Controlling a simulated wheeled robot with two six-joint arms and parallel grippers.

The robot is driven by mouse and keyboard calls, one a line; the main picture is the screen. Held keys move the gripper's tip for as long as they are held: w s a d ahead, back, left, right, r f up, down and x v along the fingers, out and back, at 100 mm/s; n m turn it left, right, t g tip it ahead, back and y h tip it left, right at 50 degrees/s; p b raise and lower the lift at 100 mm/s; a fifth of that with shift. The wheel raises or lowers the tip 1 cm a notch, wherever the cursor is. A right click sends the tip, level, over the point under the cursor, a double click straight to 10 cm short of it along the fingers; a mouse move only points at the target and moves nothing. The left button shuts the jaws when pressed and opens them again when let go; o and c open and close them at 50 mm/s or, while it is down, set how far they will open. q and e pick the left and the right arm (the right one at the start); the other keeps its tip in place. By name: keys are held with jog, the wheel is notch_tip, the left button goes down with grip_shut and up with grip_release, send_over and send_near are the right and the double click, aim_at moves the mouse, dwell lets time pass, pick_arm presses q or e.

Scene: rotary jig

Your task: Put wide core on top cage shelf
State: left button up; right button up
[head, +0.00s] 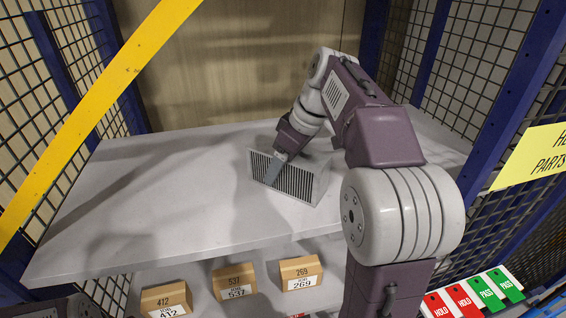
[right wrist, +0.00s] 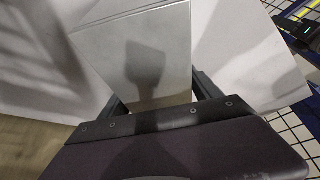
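The wide core (head: 309,187) is a grey block with a dark finned face. It is on the top cage shelf (head: 120,205), toward the middle right, and appears to rest on it. My right gripper (head: 279,170) reaches down on it from above, with one finger against the finned face. In the right wrist view the core (right wrist: 150,60) fills the space between the two fingers (right wrist: 160,98), which look closed on its sides. The contact of its underside with the shelf is partly hidden. My left gripper is out of view.
A lower shelf holds cardboard boxes labelled 412 (head: 166,299), 537 (head: 234,281) and 269 (head: 300,272). Blue posts and black mesh walls close in both sides. A yellow bar (head: 90,110) crosses the left. The top shelf's left half is clear.

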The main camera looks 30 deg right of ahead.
jog(key=shift+s, duration=0.1)
jog(key=shift+r, duration=0.45)
jog(key=p+v, duration=0.2)
jog(key=v, duration=0.9)
jog(key=shift+s+d+r, duration=0.1)
jog(key=shift+r, duration=0.1)
jog(key=shift+f, duration=0.1)
